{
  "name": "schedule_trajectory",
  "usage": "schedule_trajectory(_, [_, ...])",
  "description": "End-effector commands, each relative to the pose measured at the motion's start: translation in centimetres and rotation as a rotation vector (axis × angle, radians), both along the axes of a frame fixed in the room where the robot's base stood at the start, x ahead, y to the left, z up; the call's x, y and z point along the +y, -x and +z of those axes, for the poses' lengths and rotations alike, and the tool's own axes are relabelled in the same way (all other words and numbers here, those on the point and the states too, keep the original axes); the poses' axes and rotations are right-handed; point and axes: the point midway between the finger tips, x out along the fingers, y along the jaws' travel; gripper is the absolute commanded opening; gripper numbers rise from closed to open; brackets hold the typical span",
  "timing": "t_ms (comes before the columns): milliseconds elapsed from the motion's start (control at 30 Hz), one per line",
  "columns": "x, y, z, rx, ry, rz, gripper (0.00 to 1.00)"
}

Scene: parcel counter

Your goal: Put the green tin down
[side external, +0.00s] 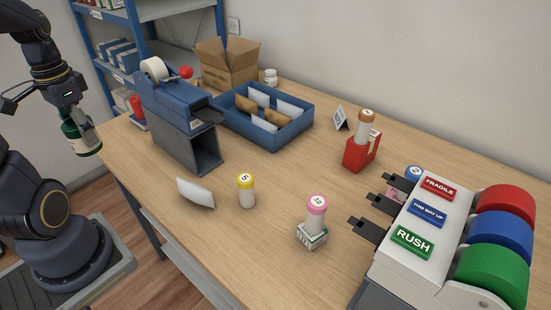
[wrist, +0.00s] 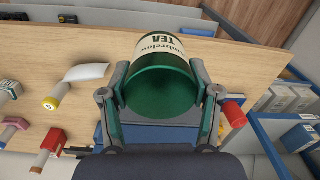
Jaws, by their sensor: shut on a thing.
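The green tin (side external: 80,134) is at the far left in the side external view, held off the table's left end and tilted. In the wrist view the tin (wrist: 160,72) fills the middle, with a cream label reading TEA and its green end facing the camera. My gripper (side external: 78,122) is shut on the tin, with one finger on each side of it in the wrist view (wrist: 161,92). The tin is clear of the wooden table (side external: 285,160).
A tape dispenser (side external: 168,100) on a dark stand (side external: 188,145) is near the table's left end. A blue tray (side external: 290,132) with envelopes lies behind. A white packet (side external: 195,193), a yellow-topped stamp (side external: 246,190), a pink-topped stamp (side external: 316,208) and a label dispenser (side external: 400,255) stand forward. Bare wood lies between them.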

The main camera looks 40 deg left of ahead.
Motion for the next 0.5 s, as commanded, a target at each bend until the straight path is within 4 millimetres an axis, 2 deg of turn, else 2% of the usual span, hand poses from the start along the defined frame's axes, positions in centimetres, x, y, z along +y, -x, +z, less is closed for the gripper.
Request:
schedule_trajectory(100, [0.2, -0.1, 4.4, -0.008, -0.009, -0.002, 0.23])
schedule_trajectory(233, [0.1, -0.1, 8.7, -0.007, -0.008, -0.001, 0.23])
schedule_trajectory(500, [0.1, 0.0, 14.1, -0.003, -0.002, 0.001, 0.23])
